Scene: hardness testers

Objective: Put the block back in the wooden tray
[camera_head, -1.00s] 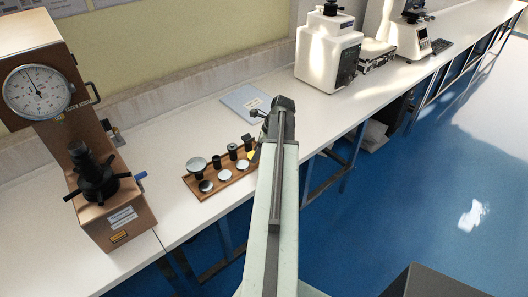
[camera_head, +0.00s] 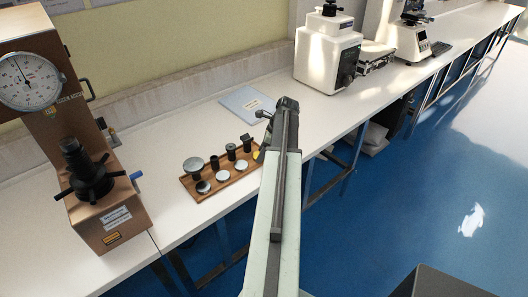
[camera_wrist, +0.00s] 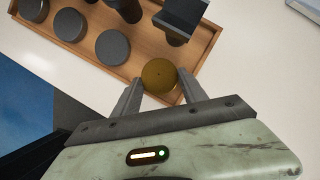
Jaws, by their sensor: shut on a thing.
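The block is a round, brass-coloured disc (camera_wrist: 159,73). My gripper (camera_wrist: 160,86) is shut on it, with one finger on each side. The wooden tray (camera_wrist: 108,65) lies under and beyond the block in the wrist view, and the block overlaps its near right part. I cannot tell whether the block touches the tray. In the head view the tray (camera_head: 216,194) lies on the white bench, and a yellow bit of the block (camera_head: 257,155) shows beside my arm, which hides most of my gripper.
The tray also holds several grey discs (camera_wrist: 113,46) and dark upright pieces (camera_wrist: 180,20). A brown dial tester (camera_head: 98,190) stands to the left. A paper sheet (camera_head: 245,103) lies behind the tray, and a white tester (camera_head: 328,55) stands further right.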

